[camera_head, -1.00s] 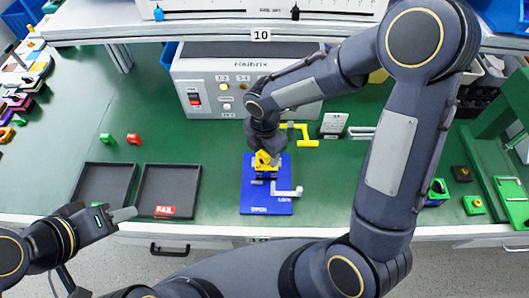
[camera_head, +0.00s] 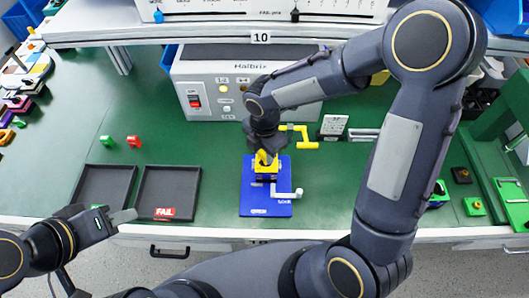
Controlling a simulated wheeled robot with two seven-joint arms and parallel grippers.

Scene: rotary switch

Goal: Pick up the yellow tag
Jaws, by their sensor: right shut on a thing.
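A yellow piece (camera_head: 268,172), which looks like the yellow tag, is at the upper part of the blue switch fixture (camera_head: 252,202). My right gripper (camera_head: 265,155) points down from above and is shut on it; the arm hides part of the contact. The fixture lies flat on the green table and has a white lever (camera_head: 288,194) at its lower right. My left gripper (camera_head: 124,216) is near the table's front edge at the lower left, apart from everything; I cannot tell whether its fingers are apart.
Two dark trays (camera_head: 170,177) lie left of the fixture, one with a red FAIL label (camera_head: 164,212). A white test box (camera_head: 190,72) and a yellow handle (camera_head: 306,144) are behind the fixture.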

